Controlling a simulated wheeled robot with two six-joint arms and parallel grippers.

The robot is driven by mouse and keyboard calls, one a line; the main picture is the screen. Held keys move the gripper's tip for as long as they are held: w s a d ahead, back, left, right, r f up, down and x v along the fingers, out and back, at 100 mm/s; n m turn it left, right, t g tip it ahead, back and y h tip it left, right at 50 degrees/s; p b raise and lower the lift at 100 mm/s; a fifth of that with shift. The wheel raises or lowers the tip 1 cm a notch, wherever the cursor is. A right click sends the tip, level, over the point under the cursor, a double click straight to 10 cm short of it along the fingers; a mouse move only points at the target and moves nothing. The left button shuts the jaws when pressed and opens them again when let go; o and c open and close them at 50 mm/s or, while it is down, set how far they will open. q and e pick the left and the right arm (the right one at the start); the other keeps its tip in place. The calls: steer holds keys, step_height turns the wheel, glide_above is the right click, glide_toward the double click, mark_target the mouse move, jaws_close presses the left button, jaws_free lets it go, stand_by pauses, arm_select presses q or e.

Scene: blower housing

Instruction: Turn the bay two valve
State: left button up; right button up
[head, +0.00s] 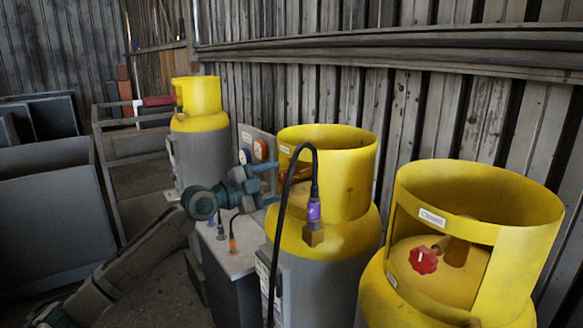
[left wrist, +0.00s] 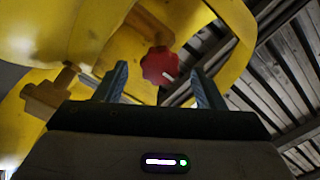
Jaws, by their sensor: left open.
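Three grey gas cylinders with yellow tops and collars stand along the wall. The middle cylinder (head: 325,195) has a red valve knob, mostly hidden in the head view by my gripper and the collar. My left gripper (head: 272,183) points at the collar opening from the left, fingers apart. In the left wrist view the red knob (left wrist: 160,66) shows ahead, between the fingertips of the open gripper (left wrist: 158,82); whether they touch it I cannot tell. A brass stem joins the knob. No bay number is readable. My right gripper is out of view.
A black hose (head: 314,165) with a purple connector rises beside the middle cylinder, close to my gripper. The right cylinder (head: 470,200) has a red knob (head: 423,260) and a "Closed" label. The far cylinder (head: 200,125) stands behind. A grey-topped box (head: 238,258) stands below my gripper.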

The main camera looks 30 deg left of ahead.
mark_target(283, 180)
arm_select(q)
steer(key=p+x, duration=0.2)
steer(key=x, duration=0.1)
steer(key=shift+w+d+r+p, duration=0.15)
steer(key=shift+w+r+p, duration=0.05)
steer(key=shift+w+p, duration=0.1)
steer(key=shift+w+d+f+p, duration=0.1)
steer(key=shift+w+d+p, duration=0.2)
steer(key=shift+w, duration=0.25)
steer(key=shift+w+f, duration=0.1)
steer(key=shift+w, duration=0.15)
steer(key=c, duration=1)
